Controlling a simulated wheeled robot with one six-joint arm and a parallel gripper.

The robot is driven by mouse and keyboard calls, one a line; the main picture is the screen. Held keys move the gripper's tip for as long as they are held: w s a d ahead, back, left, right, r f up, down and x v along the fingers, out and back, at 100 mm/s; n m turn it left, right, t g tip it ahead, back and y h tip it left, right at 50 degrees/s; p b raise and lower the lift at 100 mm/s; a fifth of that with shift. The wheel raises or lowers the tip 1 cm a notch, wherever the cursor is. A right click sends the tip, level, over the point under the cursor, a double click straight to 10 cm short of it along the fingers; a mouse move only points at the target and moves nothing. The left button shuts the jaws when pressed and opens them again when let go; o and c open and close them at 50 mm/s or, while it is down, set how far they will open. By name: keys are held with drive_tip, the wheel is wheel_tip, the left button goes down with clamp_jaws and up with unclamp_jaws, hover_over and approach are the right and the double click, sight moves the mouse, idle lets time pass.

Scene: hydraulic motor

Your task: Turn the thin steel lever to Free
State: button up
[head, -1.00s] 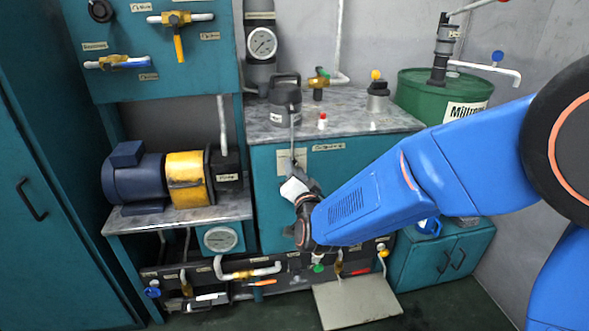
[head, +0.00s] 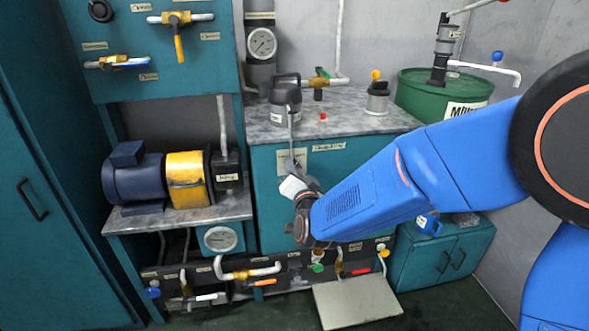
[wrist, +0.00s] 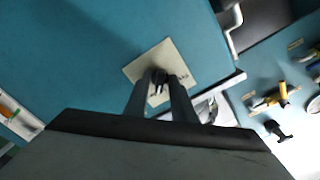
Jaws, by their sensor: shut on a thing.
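The thin steel lever (head: 291,132) shows as a narrow grey bar in front of the teal cabinet, close to upright. Its lower end runs down to my gripper (head: 294,166). In the wrist view, my gripper (wrist: 160,88) has its two dark fingers close together around a small dark piece of the lever (wrist: 158,77). A pale label plate (wrist: 180,62) lies behind it on the teal panel; its wording is too small and too covered to read. My gripper and wrist hide part of the plate in the head view.
A grey-topped teal cabinet (head: 365,125) carries a dark canister and small valves. A green drum (head: 415,95) stands right, a blue and yellow motor-pump set (head: 165,178) left. Pipes and valves run low near the floor. A pale board (head: 357,300) lies below my wrist.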

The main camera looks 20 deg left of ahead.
drive_tip(key=shift+n, duration=8.6)
drive_tip(key=shift+f, duration=0.1)
drive_tip(key=o, duration=0.7)
drive_tip(key=shift+s, duration=0.1)
drive_tip(key=v, duration=1.7)
drive_tip(key=shift+s, duration=0.2)
